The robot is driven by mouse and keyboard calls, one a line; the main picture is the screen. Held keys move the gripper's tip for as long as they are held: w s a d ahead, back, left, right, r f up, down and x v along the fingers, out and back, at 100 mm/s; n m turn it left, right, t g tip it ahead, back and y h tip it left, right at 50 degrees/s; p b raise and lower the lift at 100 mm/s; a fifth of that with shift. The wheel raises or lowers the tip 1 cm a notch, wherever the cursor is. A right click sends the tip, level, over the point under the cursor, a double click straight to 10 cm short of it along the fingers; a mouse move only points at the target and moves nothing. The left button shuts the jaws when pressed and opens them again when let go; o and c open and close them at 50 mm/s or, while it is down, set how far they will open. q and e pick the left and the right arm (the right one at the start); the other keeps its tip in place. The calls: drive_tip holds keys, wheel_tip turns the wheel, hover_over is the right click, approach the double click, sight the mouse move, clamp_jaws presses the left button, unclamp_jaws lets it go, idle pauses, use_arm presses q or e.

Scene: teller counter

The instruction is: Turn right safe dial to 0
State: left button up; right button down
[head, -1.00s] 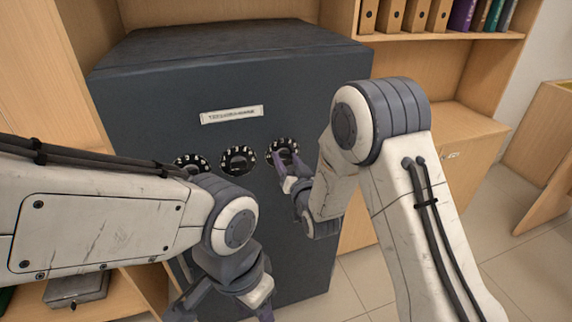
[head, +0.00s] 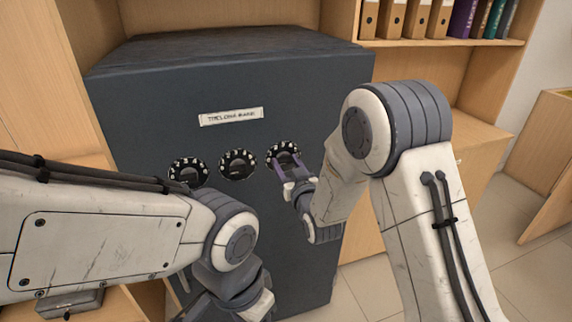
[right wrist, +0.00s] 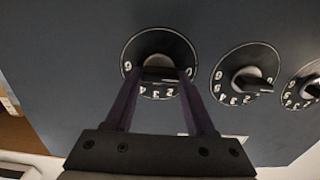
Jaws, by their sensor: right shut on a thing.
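The right safe dial (head: 283,147) is a black round dial with white digits, the rightmost of three on the dark safe front. It also shows at the left of the right wrist view (right wrist: 160,43), where the picture is turned over. My right gripper (head: 286,166) is at this dial. Its two purple fingers (right wrist: 158,78) are shut on the central knob, one on each side. The digits 2 and 3 show between the fingers; I cannot tell which number is at the mark. My left gripper (head: 232,306) hangs low before the safe, its fingertips cut off by the frame.
The middle dial (head: 238,164) and left dial (head: 189,171) sit beside the right one. A white label (head: 230,117) is above them on the safe (head: 150,110). Shelves with binders (head: 400,18) stand at the right. My left forearm passes close below the left dial.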

drive_tip(key=shift+c, duration=1.2)
unclamp_jaws()
drive_tip(key=shift+s, duration=0.15)
drive_tip(key=p+v, duration=0.6)
drive_tip(key=v, duration=0.4)
drive_tip(key=shift+s, duration=0.1)
